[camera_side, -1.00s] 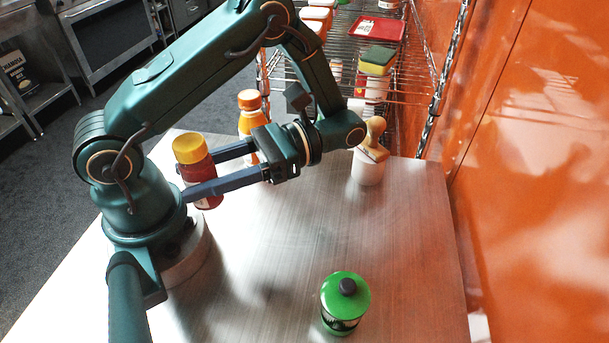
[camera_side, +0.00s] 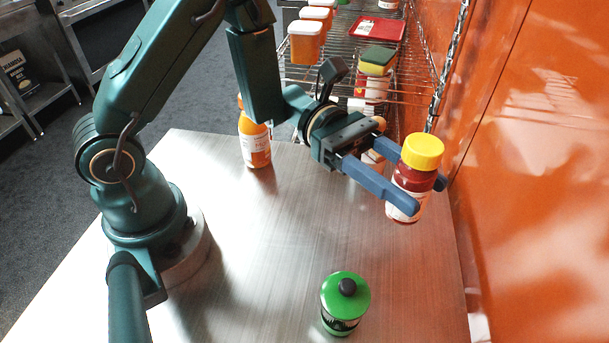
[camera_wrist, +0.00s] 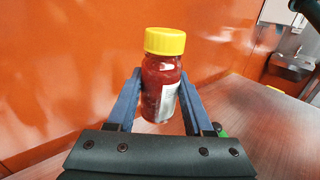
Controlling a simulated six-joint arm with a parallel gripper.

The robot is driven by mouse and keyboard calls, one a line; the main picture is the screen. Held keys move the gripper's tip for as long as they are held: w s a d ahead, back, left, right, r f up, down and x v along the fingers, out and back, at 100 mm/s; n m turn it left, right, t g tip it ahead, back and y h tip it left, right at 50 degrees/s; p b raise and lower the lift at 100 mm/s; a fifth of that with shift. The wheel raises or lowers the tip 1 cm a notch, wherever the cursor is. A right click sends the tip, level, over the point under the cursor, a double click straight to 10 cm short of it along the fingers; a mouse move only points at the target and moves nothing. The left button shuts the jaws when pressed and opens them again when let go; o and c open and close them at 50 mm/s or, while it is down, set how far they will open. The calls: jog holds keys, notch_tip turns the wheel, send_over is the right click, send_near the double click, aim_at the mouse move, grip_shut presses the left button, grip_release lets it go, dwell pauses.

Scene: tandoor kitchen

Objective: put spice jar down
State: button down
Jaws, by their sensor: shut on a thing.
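The spice jar (camera_side: 411,183) has a yellow lid, dark red contents and a pale label. My gripper (camera_side: 416,196) is shut on it, with one blue finger on each side. In the side view the jar is held upright or nearly so, apparently above the right part of the metal table (camera_side: 290,230), near the orange wall. In the wrist view the jar (camera_wrist: 160,85) stands between the two fingers (camera_wrist: 160,103), its lid above them. The exact height over the table is hard to tell.
A green-lidded jar (camera_side: 343,305) stands at the table's front. An orange-capped bottle (camera_side: 255,145) stands at the back. A white container with a brush (camera_side: 371,160) is partly hidden behind my gripper. The orange wall (camera_side: 530,170) borders the right. The table's middle is clear.

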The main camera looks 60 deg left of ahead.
jog(key=shift+w+a+f+n+t+y, duration=0.25)
jog(key=shift+w+a+f+n+t, duration=0.45)
jog(key=shift+f, duration=1.45)
jog(key=shift+w+a+f+n+t+y, duration=0.4)
jog(key=shift+w+f+t, duration=0.55)
jog(key=shift+f, duration=1.25)
jog(key=shift+w+a+f+n+t+y, duration=0.15)
jog(key=shift+w+a+f+n+t, duration=0.65)
jog(key=shift+f, duration=1.35)
jog(key=shift+s+d+t, duration=0.25)
jog(key=shift+d, duration=0.1)
jog(key=shift+c, duration=1.4)
grip_release()
jog(key=shift+f, duration=0.15)
